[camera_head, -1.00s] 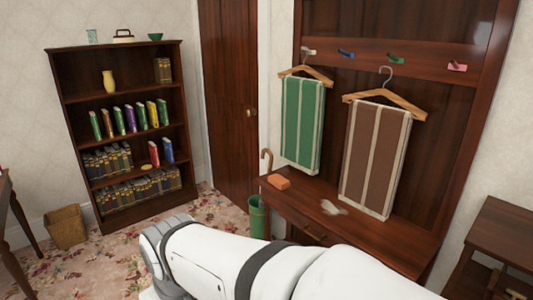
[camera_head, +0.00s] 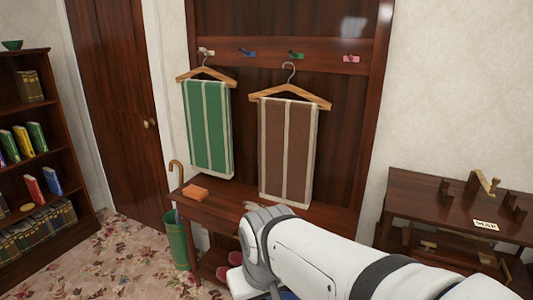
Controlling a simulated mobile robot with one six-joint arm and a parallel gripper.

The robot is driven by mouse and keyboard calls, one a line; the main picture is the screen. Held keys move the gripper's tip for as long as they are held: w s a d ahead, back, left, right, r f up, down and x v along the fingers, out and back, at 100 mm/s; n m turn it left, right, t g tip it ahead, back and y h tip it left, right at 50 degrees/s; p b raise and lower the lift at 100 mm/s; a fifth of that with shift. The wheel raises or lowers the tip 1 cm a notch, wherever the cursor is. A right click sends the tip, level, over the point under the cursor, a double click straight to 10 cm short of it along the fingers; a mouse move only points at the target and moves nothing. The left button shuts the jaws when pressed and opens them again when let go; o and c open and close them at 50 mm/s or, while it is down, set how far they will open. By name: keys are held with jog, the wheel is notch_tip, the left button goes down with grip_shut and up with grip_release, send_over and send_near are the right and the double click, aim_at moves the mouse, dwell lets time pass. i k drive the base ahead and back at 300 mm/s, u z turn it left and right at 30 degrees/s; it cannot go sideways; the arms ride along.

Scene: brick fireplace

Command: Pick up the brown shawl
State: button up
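The brown shawl (camera_head: 286,150) has pale stripes and hangs folded over a wooden hanger (camera_head: 291,95) on the dark hall stand. The hanger's metal hook reaches up toward the row of coloured pegs. The shawl's lower end hangs just above the stand's bench. My white arm comes in from the lower right, and its grey end part lies in front of the bench, below the shawl. The fingers of my gripper cannot be made out.
A green striped shawl (camera_head: 207,128) hangs to the left. An orange brick-like block (camera_head: 195,193) lies on the bench (camera_head: 225,206). A green bin (camera_head: 178,241) with a cane stands beside it. A side table (camera_head: 440,205) is at right, a bookshelf (camera_head: 22,130) at left.

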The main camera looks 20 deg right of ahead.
aim_at(288, 129)
jog(key=z, duration=0.85)
jog(key=i, duration=1)
